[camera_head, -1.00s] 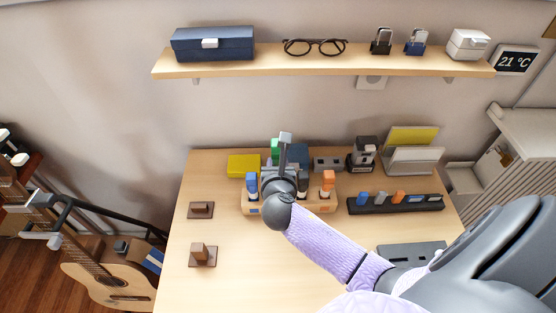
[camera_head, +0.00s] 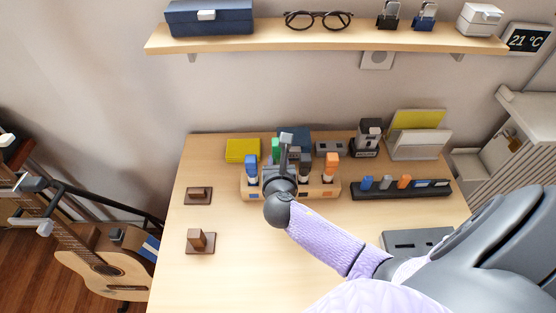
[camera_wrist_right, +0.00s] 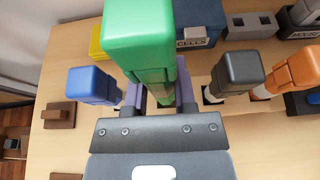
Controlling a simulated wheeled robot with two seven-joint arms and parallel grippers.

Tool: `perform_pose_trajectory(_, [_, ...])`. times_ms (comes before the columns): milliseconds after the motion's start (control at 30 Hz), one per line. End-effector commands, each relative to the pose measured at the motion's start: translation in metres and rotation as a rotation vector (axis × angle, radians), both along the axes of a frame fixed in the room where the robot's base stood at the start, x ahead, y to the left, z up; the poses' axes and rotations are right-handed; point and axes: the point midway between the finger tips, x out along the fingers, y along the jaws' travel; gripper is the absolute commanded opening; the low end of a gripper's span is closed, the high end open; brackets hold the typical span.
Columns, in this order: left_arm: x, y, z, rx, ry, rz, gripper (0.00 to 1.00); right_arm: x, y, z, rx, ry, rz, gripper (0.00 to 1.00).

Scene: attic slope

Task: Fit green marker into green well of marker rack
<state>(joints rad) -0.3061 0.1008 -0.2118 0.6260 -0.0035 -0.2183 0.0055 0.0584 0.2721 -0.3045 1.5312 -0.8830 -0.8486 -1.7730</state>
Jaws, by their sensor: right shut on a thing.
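The green marker (camera_head: 275,148) is upright in my right gripper (camera_wrist_right: 160,95), which is shut on it. Its green cap (camera_wrist_right: 139,38) fills the upper middle of the right wrist view. It is over the wooden marker rack (camera_head: 290,193), between the blue marker (camera_head: 251,166) and the dark marker (camera_head: 305,160), and its top sits higher than theirs. The orange marker (camera_head: 332,163) stands at the rack's right end. The green marker's lower end and the green well are hidden, so I cannot tell whether the tip is in the well. My left gripper is out of view.
Behind the rack are a yellow box (camera_head: 242,149) and a blue box (camera_head: 295,138). A black tray (camera_head: 400,190) with small coloured pieces lies to the right. Two brown blocks on bases (camera_head: 198,195) are at left. The desk's front left is clear.

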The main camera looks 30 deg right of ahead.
Motion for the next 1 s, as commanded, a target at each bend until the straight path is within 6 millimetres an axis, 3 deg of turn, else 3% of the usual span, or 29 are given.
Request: perform_pose_trajectory(1000, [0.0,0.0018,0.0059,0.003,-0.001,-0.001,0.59,-0.0002,-0.0001,0.0007,0.0,0.0,0.0,0.0])
